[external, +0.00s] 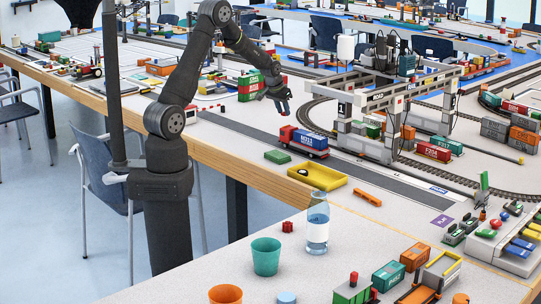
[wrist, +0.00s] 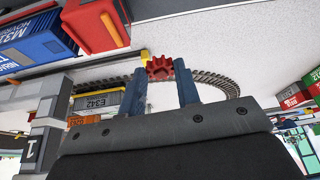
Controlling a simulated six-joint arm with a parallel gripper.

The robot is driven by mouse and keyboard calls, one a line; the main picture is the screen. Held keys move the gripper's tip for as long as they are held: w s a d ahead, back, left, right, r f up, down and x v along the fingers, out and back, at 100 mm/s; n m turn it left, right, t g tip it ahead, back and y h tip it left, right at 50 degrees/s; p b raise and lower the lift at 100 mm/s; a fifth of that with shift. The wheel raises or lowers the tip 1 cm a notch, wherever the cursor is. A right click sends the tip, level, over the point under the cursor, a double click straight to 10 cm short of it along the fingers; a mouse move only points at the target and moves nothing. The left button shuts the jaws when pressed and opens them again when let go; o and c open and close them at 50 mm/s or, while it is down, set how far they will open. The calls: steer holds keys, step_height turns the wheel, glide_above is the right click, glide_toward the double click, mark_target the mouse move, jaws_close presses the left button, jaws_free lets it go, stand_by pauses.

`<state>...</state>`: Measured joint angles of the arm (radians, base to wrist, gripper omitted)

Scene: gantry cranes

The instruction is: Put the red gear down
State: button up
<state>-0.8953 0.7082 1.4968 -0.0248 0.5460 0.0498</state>
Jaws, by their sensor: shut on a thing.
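The red gear (wrist: 160,68) shows between the two blue fingertips of my gripper (wrist: 162,80) in the wrist view. My gripper is shut on it. In the external view my gripper (external: 281,97) is up in the air above the grey table, behind and to the left of the red-and-blue truck. The gear is too small there to make out clearly. It is held clear of the tabletop.
The truck (external: 304,141) stands on the dark road strip. A yellow tray (external: 335,181) and a green block (external: 277,157) lie nearer. A gantry crane (external: 384,110) stands to the right. A bottle (external: 317,232), a teal cup (external: 266,260) and a small red piece (external: 287,227) stand on the near table.

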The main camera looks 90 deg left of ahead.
glide_above(273, 132)
steer(key=d, duration=0.1)
steer(key=f, duration=0.7)
steer(key=shift+s+d, duration=0.15)
steer(key=shift+s, duration=0.25)
steer(key=shift+f, duration=2.05)
steer(key=shift+f, duration=0.1)
steer(key=o, duration=0.9)
steer(key=shift+o, duration=0.2)
steer(key=v, duration=1.2)
steer(key=shift+s, duration=0.1)
